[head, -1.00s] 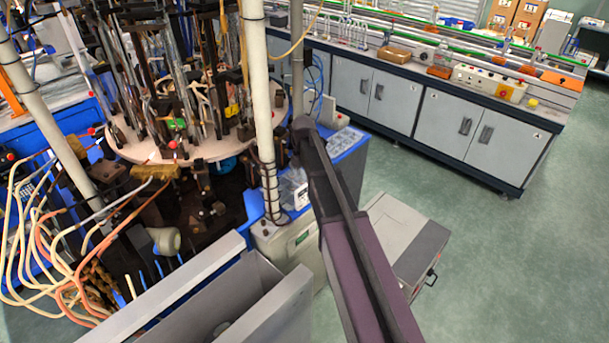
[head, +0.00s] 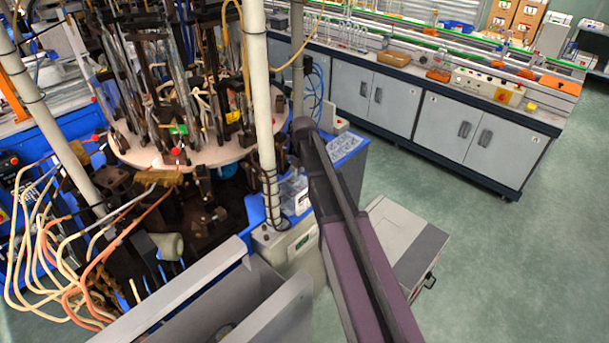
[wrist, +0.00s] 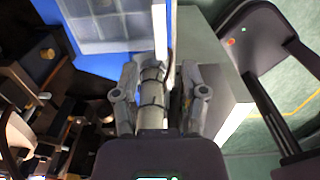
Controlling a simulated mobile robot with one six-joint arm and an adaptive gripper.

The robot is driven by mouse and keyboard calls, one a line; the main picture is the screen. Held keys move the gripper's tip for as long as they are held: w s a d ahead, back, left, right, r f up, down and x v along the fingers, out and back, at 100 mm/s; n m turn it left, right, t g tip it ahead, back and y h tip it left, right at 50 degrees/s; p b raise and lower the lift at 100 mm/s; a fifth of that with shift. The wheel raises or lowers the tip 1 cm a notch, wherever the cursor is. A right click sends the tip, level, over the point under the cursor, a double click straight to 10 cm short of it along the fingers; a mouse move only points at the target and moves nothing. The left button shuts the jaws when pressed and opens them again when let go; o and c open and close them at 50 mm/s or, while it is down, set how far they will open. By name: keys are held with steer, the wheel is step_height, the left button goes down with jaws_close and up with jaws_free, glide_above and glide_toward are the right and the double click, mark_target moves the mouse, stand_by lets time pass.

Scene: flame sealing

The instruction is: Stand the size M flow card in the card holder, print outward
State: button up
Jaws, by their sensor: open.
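My gripper (wrist: 160,98) shows in the wrist view with its two grey fingers apart. No object can be made out as held between them. A pale pole with dark bands (wrist: 152,100) shows between the fingers; I cannot tell how far behind them it is. In the head view my purple and dark arm reaches up from the bottom, and the gripper itself cannot be made out there. I cannot pick out the size M flow card or the card holder in either view.
A round machine table (head: 205,150) crowded with rods and hoses stands at left. A white pole (head: 262,110) rises left of my arm. A blue-topped cabinet (head: 352,160) is beside the arm. A grey box (head: 410,235) sits on the floor. Open green floor (head: 500,260) lies at right.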

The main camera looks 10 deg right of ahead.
steer(key=shift+s, duration=0.15)
steer(key=s+a+m, duration=0.1)
steer(key=s+m, duration=2.2)
steer(key=m, duration=0.1)
steer(key=shift+m, duration=0.4)
steer(key=shift+a, duration=0.1)
